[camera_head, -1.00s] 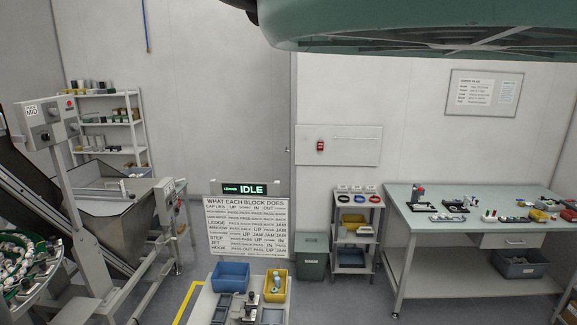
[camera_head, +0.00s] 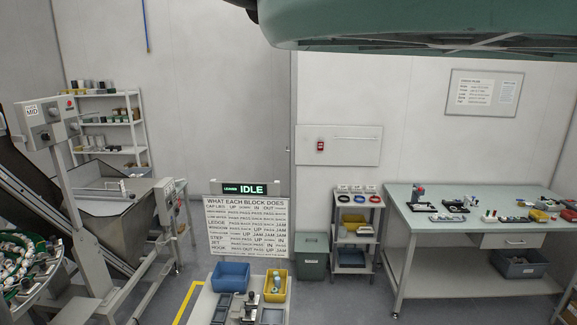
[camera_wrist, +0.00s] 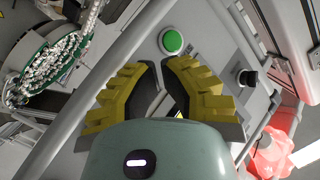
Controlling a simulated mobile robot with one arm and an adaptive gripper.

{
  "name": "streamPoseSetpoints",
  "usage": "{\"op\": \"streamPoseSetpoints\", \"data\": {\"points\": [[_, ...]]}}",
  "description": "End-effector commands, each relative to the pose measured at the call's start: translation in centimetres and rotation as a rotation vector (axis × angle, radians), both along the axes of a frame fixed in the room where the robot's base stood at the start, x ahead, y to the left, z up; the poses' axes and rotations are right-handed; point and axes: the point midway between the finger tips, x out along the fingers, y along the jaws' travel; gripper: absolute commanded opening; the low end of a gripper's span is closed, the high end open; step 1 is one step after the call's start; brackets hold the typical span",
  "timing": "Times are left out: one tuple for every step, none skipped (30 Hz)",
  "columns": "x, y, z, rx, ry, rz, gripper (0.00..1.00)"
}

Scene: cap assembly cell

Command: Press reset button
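In the wrist view a round green button (camera_wrist: 172,42) with a pale rim sits on a light grey panel (camera_wrist: 212,50). A black knob (camera_wrist: 247,78) is to its right on the same panel. No label for reset is legible. My gripper (camera_wrist: 163,66), with yellow ribbed fingers and dark inner pads, is just below the green button in the picture. The fingertips are close together with a narrow gap and hold nothing visible. Contact with the panel cannot be judged. My gripper is not in the head view.
A control box (camera_head: 45,118) stands on a post at left, and a smaller box (camera_head: 166,197) is by the grey hopper (camera_head: 115,205). A lit display (camera_head: 251,189) reads IDLE. A blurred red shape (camera_wrist: 272,155) is at lower right in the wrist view.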

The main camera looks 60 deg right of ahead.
Motion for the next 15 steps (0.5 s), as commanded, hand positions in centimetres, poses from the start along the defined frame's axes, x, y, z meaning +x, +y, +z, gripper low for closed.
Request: {"op": "streamPoseSetpoints", "data": {"points": [[0.3, -0.1, -0.02, 0.0, -0.001, -0.004, 0.0], [0.42, -0.11, -0.03, 0.0, -0.001, -0.006, 0.0], [0.58, -0.1, -0.03, 0.0, -0.001, -0.006, 0.0], [0.69, -0.1, -0.02, 0.0, -0.001, -0.006, 0.0], [0.79, -0.09, -0.03, 0.0, -0.001, -0.006, 0.0], [0.89, -0.09, -0.02, 0.0, -0.001, -0.006, 0.0], [0.93, -0.09, -0.02, 0.0, -0.001, -0.006, 0.0], [0.95, -0.1, -0.01, 0.0, -0.001, -0.006, 0.0], [0.95, -0.1, -0.01, 0.0, -0.001, -0.006, 0.0], [0.94, -0.11, -0.01, 0.0, -0.001, -0.006, 0.0], [0.94, -0.11, -0.01, 0.0, -0.001, -0.006, 0.0], [0.94, -0.11, -0.01, 0.0, -0.001, -0.006, 0.0], [0.95, -0.11, 0.0, 0.0, -0.001, -0.006, 0.0], [0.95, -0.12, -0.01, 0.0, -0.001, -0.006, 0.0], [0.96, -0.12, 0.0, 0.0, -0.001, -0.006, 0.0]]}}
